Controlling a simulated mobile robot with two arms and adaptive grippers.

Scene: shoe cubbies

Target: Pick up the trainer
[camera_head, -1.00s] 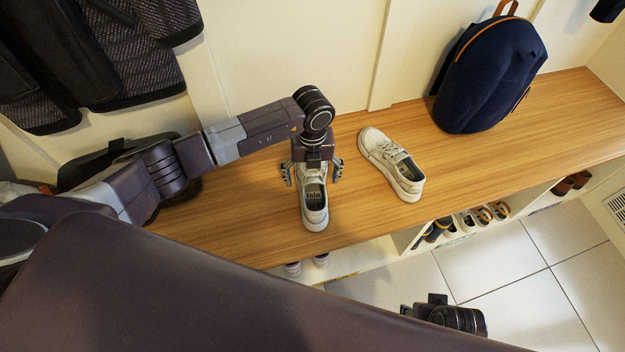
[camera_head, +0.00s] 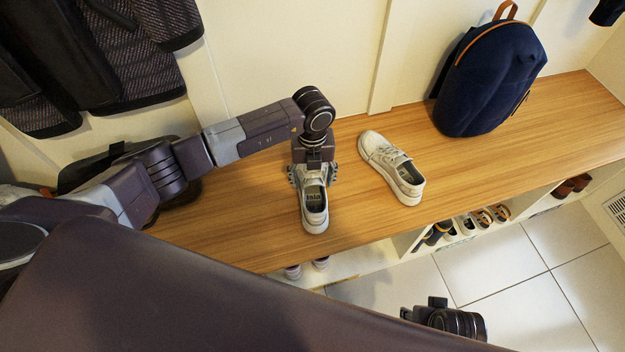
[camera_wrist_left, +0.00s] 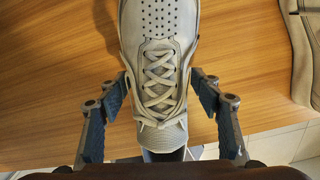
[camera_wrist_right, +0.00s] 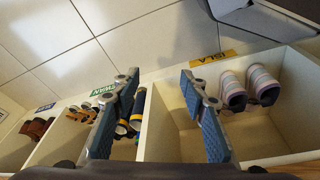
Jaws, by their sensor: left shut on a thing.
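A pale grey-white trainer (camera_head: 314,212) with lettering on its insole stands on the wooden bench. My left gripper (camera_head: 313,174) comes down over its laced front and is shut on it, one finger at each side. In the left wrist view the laces of this trainer (camera_wrist_left: 159,75) lie between the two fingers (camera_wrist_left: 160,88). A second, matching trainer (camera_head: 393,165) stands apart on the bench to the right; its side shows in the left wrist view (camera_wrist_left: 302,40). My right gripper (camera_wrist_right: 159,82) is open and empty, out in front of the cubbies.
A navy backpack (camera_head: 492,80) stands on the bench (camera_head: 470,165) at the back right. Dark coats (camera_head: 90,60) hang at the upper left above a dark bag. Cubbies below hold striped shoes (camera_wrist_right: 248,85), sandals and brown shoes. The tiled floor (camera_head: 500,250) is clear.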

